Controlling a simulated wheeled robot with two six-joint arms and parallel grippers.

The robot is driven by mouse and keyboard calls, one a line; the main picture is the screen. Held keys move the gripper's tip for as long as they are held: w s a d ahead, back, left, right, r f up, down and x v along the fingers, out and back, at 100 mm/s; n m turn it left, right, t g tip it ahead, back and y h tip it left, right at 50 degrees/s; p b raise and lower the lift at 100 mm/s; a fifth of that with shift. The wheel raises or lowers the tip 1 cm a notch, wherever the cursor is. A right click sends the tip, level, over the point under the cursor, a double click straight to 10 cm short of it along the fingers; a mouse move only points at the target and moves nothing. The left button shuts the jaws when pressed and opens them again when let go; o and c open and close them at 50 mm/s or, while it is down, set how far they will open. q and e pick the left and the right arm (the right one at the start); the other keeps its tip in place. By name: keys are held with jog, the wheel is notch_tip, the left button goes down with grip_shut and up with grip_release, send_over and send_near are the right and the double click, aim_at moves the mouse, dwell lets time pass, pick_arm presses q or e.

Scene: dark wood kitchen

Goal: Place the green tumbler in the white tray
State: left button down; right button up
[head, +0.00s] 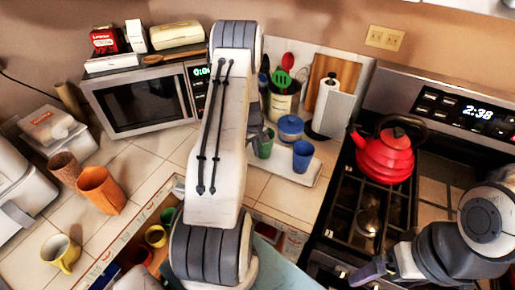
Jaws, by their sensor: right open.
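A green tumbler (266,146) stands at the left end of the white tray (297,177), partly hidden by my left arm; I cannot tell whether it rests on the tray. My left gripper (257,134) shows only as a small grey part beside the tumbler, mostly hidden behind my own arm. Whether its fingers are closed on the tumbler cannot be seen. My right gripper (369,271) is open over the front of the stove, away from the tray.
A blue cup (303,157) and a lidded blue pot (290,128) stand at the tray. A red kettle (386,158) sits on the stove to the right. An open drawer (126,240) holds cups, including a green one (168,215). Orange cups (101,191) stand left.

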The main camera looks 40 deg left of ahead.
pick_arm(q)
jog(key=shift+f, duration=0.2)
jog(key=c, duration=1.1)
grip_release()
jog(key=shift+o, duration=0.2)
jog(key=shift+s, duration=0.1)
